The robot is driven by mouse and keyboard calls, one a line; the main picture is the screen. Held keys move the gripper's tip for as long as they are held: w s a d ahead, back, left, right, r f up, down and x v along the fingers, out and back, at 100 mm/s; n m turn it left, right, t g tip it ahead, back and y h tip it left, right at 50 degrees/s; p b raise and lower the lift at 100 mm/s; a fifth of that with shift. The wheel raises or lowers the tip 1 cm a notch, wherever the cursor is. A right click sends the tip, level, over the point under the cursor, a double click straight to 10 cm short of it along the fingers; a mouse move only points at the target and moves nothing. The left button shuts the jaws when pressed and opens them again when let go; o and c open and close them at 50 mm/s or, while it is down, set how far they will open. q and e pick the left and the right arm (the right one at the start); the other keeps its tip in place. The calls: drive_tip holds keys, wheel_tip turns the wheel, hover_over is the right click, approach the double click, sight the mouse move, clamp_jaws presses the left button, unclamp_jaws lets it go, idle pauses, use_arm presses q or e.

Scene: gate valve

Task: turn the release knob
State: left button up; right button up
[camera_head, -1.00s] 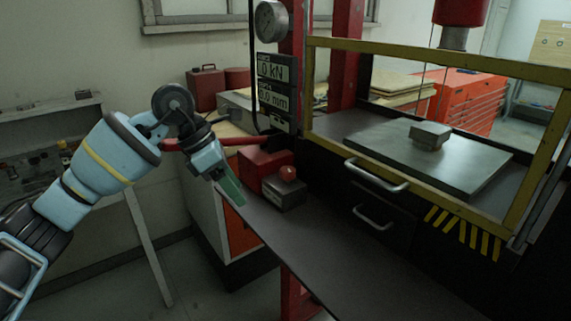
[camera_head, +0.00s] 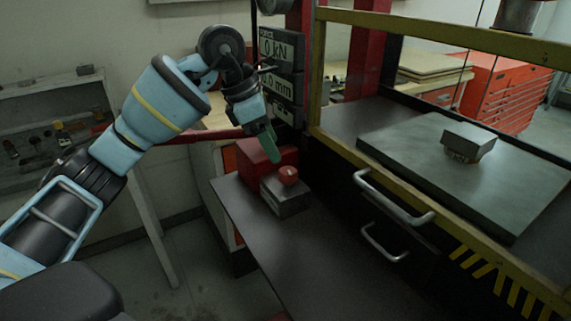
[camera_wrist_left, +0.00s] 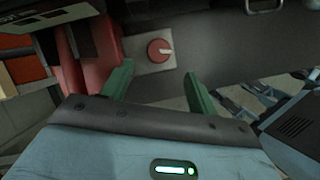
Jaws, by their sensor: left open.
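The release knob (camera_head: 288,175) is a small red knob on top of a grey metal block (camera_head: 287,198) on the dark bench shelf. In the left wrist view the round red knob (camera_wrist_left: 160,50) has a pale mark and lies ahead of and between the two green fingers. My left gripper (camera_head: 268,146) is just above and behind the knob in the head view, tilted down. In the left wrist view my left gripper (camera_wrist_left: 158,86) is open and empty, apart from the knob. My right gripper is out of view.
A red box (camera_head: 262,160) stands right beside the knob block. A yellow guard frame (camera_head: 420,196) and metal drawer handles (camera_head: 392,198) are to the right. A force and travel display (camera_head: 281,70) rises behind. The front of the dark shelf (camera_head: 300,265) is clear.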

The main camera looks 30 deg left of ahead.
sight(287, 171)
use_arm(q)
drive_tip(key=x, duration=0.7)
drive_tip(key=shift+w+f, duration=0.15)
drive_tip(key=shift+f, duration=0.05)
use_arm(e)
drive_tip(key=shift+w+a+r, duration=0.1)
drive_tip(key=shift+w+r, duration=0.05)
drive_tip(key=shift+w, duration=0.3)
use_arm(q)
drive_tip(key=c, duration=1)
drive_tip(key=shift+d+r+n+t+p, duration=0.1)
drive_tip(key=shift+r+n+t+p, duration=0.25)
drive_tip(key=shift+n+p, duration=0.6)
drive_tip(key=shift+f+n+y, duration=0.1)
drive_tip(key=shift+n+y, duration=0.2)
drive_tip(key=shift+n, duration=0.05)
drive_tip(key=shift+f+n, duration=0.15)
drive_tip(key=shift+n, duration=0.15)
drive_tip(key=o, duration=1)
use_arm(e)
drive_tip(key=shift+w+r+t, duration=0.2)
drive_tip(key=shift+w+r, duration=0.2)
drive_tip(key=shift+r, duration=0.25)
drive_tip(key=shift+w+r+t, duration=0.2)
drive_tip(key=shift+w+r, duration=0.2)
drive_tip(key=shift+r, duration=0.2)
